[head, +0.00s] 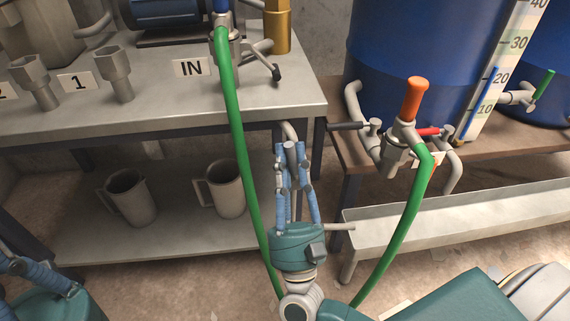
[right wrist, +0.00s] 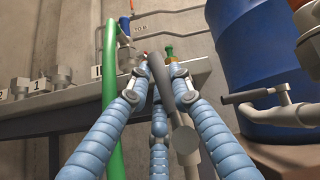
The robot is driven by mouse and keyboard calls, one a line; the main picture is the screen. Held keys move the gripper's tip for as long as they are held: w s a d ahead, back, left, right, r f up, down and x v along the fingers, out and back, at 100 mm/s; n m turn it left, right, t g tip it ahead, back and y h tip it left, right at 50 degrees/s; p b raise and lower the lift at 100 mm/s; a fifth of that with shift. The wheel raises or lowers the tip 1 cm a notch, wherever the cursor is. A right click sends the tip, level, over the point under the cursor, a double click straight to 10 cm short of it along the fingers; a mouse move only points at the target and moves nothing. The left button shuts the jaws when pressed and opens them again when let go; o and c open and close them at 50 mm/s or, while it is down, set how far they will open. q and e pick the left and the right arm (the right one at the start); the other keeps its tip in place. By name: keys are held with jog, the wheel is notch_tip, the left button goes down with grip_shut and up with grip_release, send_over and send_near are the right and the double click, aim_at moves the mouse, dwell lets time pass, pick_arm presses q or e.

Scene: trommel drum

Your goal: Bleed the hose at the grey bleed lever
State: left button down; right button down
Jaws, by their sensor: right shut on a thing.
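The green hose (head: 235,130) hangs from the fitting at the IN label, drops below the picture and rises to the orange-handled coupling (head: 413,100) on the blue tank. A grey lever with a dark tip (head: 262,55) sits on the IN fitting, apart from my grippers. A dark grey lever (head: 346,126) is at the tank valve; it also shows in the right wrist view (right wrist: 247,97). My right gripper (head: 290,155) is shut on a grey rod-like thing (right wrist: 158,72), in front of the bench edge. My left gripper (head: 15,268) is partly cut off.
The blue tank (head: 400,60) stands on a brown bench at right, with a red lever (head: 430,131) at its valve. A long metal tray (head: 470,213) runs below. Two grey jugs (head: 128,197) stand on the lower shelf. The hose passes close left of my right gripper.

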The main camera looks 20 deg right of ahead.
jog(key=shift+f+m+h, duration=0.1)
jog(key=shift+m+h, duration=0.3)
jog(key=shift+h, duration=0.1)
jog(key=c, duration=1.5)
grip_release()
jog(key=v, duration=1.2)
jog(key=shift+s, duration=0.15)
